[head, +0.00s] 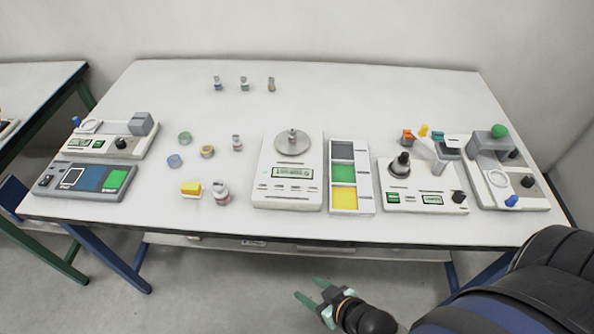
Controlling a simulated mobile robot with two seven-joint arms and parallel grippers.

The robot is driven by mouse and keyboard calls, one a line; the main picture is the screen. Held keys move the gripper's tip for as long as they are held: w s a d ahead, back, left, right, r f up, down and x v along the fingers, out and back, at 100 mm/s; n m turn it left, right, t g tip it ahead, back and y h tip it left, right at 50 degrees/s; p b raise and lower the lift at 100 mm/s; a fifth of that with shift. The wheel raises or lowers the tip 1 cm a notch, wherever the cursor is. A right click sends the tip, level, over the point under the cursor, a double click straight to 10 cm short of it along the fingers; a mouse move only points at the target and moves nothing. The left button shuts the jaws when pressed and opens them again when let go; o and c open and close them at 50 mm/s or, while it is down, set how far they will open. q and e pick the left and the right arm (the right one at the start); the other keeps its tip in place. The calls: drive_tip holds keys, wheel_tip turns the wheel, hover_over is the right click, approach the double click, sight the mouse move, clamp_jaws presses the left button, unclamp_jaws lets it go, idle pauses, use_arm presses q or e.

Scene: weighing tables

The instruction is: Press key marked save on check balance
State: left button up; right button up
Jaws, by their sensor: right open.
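A white balance (264,182) with a round metal pan (305,148) stands near the middle of the table. A small weight-like object (292,136) stands on the pan. The balance has a lit green display (293,172) and a row of small keys (290,187) along its front; their markings are too small to read, so I cannot tell which is save. My right gripper (309,289) is open and empty, low in front of the table's front edge, well apart from the balance. My left gripper is not in view.
A tray with grey, green and yellow fields (335,205) stands right of the balance. Further right are two white devices (408,203) (530,201). Left are small containers, a yellow block (191,189) and two more devices (110,150) (50,180). The table's back middle is mostly clear.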

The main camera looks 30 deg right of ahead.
clamp_jaws()
idle(0.4)
idle(1.3)
